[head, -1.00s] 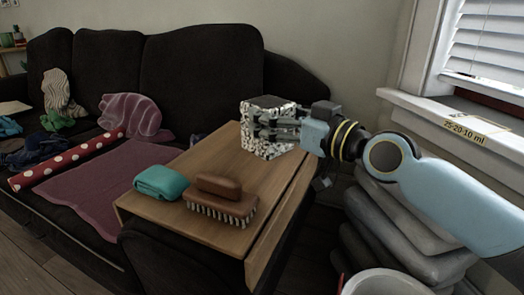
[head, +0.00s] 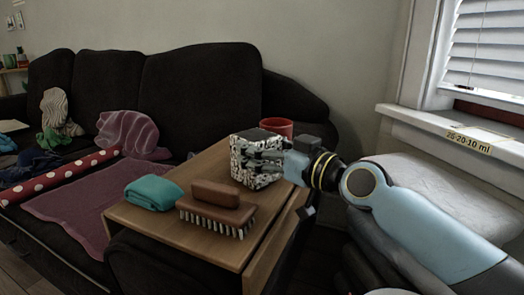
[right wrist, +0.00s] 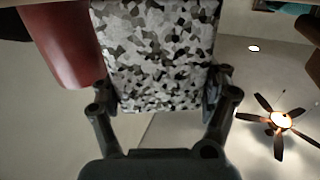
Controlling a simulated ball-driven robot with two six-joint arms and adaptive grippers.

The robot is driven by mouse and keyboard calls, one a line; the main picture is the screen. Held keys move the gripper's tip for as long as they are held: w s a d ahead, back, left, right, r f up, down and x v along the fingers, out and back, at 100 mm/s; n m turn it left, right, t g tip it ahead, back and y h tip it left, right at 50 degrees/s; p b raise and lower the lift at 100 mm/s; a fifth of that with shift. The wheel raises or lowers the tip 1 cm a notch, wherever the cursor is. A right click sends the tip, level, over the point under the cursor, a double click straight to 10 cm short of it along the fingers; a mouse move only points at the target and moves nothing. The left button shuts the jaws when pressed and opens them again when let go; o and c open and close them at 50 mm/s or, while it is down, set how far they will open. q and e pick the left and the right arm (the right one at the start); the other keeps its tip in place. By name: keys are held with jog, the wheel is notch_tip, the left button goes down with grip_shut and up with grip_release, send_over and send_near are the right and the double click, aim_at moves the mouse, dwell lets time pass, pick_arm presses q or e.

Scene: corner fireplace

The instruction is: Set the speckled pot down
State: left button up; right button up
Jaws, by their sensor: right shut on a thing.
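The speckled pot (head: 240,163), a black-and-white blocky pot, is at the far end of the wooden board (head: 225,245). My right gripper (head: 268,159) is shut on it from the right side. In the right wrist view the pot (right wrist: 158,50) fills the space between the two fingers (right wrist: 162,98). It looks upright. Its lower edge appears at or just above the board; I cannot tell whether it touches. My left gripper is not in view.
A red pot (head: 277,126) stands just behind the speckled pot and also shows in the wrist view (right wrist: 68,45). A brown brush (head: 217,209) and a folded teal cloth (head: 153,192) lie on the near part of the board. A dark sofa (head: 200,95) stands behind.

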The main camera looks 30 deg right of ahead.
jog(key=o, duration=1.5)
jog(key=shift+f, duration=0.1)
jog(key=shift+c, duration=0.2)
